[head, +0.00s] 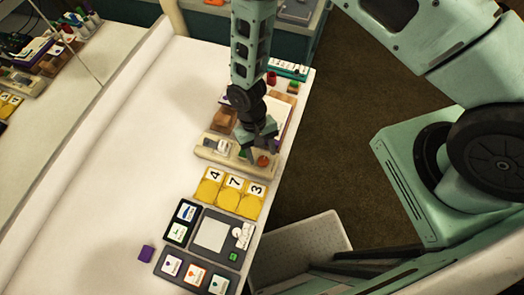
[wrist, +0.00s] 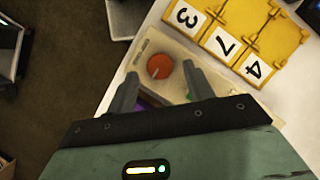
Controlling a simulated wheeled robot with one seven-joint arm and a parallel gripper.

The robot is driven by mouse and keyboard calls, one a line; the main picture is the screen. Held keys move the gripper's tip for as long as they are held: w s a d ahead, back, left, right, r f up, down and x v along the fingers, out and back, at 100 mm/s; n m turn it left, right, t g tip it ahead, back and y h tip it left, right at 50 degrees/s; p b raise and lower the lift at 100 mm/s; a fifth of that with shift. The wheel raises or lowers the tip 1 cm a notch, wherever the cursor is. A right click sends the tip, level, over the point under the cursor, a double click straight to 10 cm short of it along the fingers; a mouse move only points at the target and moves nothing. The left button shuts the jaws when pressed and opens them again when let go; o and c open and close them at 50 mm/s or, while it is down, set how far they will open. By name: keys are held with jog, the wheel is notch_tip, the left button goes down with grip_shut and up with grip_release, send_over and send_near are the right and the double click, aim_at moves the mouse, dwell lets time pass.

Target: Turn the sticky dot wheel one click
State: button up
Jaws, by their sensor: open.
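A round orange-red wheel (head: 263,161) sits at one end of a beige base (head: 206,153) near the table's right edge. In the wrist view the wheel (wrist: 160,67) has a pale line on its face and lies between the fingertips, on the beige base (wrist: 183,49). My gripper (head: 258,148) points down close to the wheel, its fingers apart. In the wrist view my gripper (wrist: 160,75) is open, one finger on each side of the wheel. I see no clear contact. Whether the fingertips are level with the wheel or above it, I cannot tell.
Yellow number cards (head: 230,192) marked 4, 7 and 3 lie beside the base. Dark trays (head: 180,222) with cards and a small purple block (head: 147,253) lie nearer. The white table's left part (head: 120,170) is clear. A pale bin (head: 305,250) stands off the table's right edge.

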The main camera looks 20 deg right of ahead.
jog(key=shift+x, duration=0.75)
jog(key=shift+c, duration=0.3)
jog(key=c, duration=0.9)
jog(key=shift+n+b, duration=0.35)
jog(key=shift+n, duration=0.05)
